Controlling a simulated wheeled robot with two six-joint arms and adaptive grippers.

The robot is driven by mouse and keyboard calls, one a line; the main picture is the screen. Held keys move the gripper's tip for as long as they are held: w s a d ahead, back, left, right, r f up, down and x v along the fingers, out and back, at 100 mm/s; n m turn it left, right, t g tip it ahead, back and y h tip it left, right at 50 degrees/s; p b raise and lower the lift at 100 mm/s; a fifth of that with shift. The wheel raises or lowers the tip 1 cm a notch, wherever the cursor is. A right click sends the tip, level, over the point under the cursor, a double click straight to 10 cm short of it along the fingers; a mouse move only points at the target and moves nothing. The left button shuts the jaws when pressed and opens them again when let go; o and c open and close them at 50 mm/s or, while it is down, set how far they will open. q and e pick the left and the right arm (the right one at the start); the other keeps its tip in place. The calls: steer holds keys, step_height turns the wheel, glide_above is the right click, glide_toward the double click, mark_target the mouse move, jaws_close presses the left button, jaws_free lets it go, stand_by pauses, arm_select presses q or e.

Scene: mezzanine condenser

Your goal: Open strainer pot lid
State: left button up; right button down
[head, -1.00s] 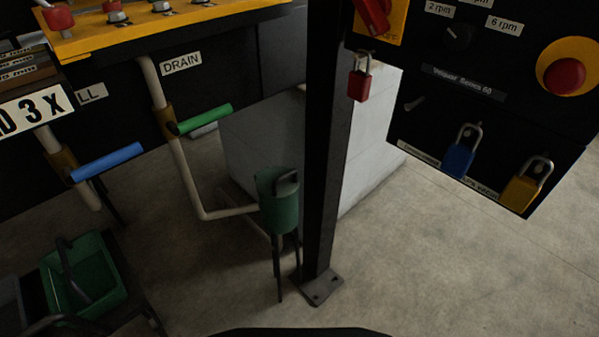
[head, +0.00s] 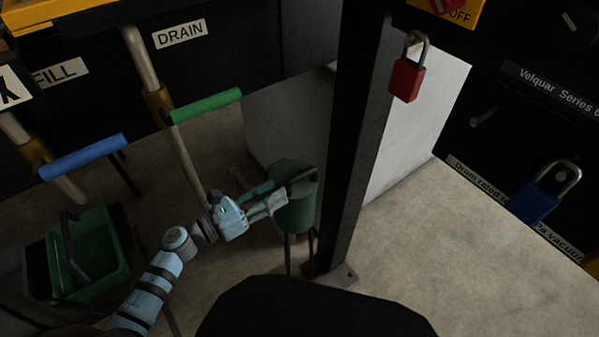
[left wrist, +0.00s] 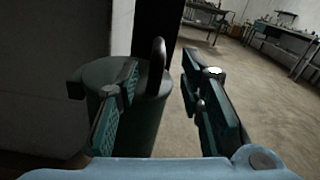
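The green strainer pot (head: 294,212) stands on thin legs beside the black post, at the end of the drain pipe. Its lid (head: 290,172) is on top, with a dark handle (head: 302,175). My left gripper (head: 283,196) is at the pot's top, partly in front of it. In the left wrist view the pot (left wrist: 142,120) and the upright lid handle (left wrist: 157,62) show between the spread fingers of my left gripper (left wrist: 158,95). The fingers are apart; I cannot tell whether either touches the handle. My right gripper is not in view.
The black post (head: 357,140) stands just right of the pot. A green-handled drain valve (head: 205,106) and a blue-handled fill valve (head: 84,157) are to the left. A green bin (head: 88,265) sits at lower left. A red padlock (head: 407,78) hangs near the post. Floor at right is clear.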

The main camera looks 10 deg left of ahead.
mark_target(291, 181)
arm_select(q)
steer(key=x, duration=0.9)
steer(key=shift+a, duration=0.1)
steer(key=shift+c, duration=0.5)
jaws_close()
steer(key=shift+a, duration=0.1)
